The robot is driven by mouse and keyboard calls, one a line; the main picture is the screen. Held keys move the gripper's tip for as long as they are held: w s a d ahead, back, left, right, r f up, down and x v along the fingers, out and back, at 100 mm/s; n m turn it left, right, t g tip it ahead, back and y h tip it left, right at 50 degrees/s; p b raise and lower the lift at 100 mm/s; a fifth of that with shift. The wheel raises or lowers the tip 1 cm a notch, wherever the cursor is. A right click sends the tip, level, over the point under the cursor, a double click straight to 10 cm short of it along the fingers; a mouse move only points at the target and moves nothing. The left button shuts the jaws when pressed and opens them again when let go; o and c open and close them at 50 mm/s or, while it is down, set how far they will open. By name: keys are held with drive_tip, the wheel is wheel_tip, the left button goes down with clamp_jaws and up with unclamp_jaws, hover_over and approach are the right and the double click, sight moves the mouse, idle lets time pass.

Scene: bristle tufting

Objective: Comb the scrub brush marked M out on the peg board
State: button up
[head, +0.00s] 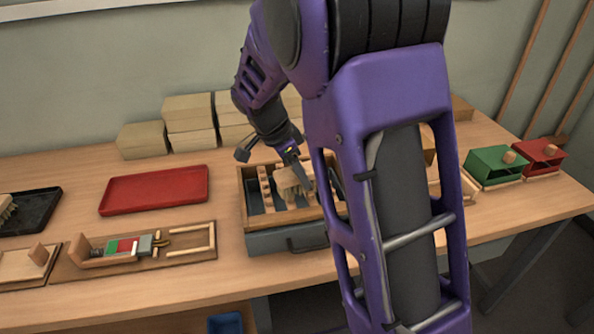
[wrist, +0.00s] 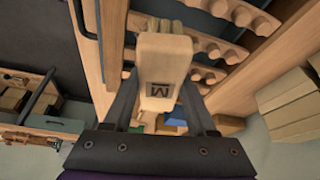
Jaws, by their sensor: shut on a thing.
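The scrub brush marked M (wrist: 165,52) is a pale wooden block with a dark M on its end, in the wrist view. My gripper (wrist: 160,105) is shut on it, one finger on each side. In the head view the brush (head: 291,183) is below my gripper (head: 293,160), over a wooden frame (head: 243,199) with knobbed wooden rails across it, which looks like the peg board. The rails (wrist: 240,15) also show in the wrist view. My arm hides the frame's right side.
The frame sits on a grey box with a handle (head: 308,246). A red tray (head: 153,190), a black tray (head: 40,213) with a brush, and a wooden fixture (head: 195,257) lie left. Wooden blocks (head: 188,112) stand behind. Green (head: 492,164) and red boxes (head: 538,156) stand right.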

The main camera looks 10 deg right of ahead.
drive_tip(key=shift+w+f, duration=0.15)
drive_tip(key=shift+c, duration=0.6)
drive_tip(key=shift+w+p, duration=1.1)
drive_tip(key=shift+w, duration=2.6)
drive_tip(key=shift+s+b, duration=1.9)
drive_tip(key=shift+s, duration=2.15)
drive_tip(key=shift+w+p, duration=1.2)
drive_tip(key=shift+w, duration=2.8)
drive_tip(key=shift+s+b, duration=1.2)
drive_tip(key=shift+s, duration=2.75)
drive_tip(key=shift+w+p, duration=1.3)
drive_tip(key=shift+w, duration=2.65)
wheel_tip(320, 180, up, 6)
drive_tip(key=p, duration=0.3)
drive_tip(key=shift+p, duration=0.4)
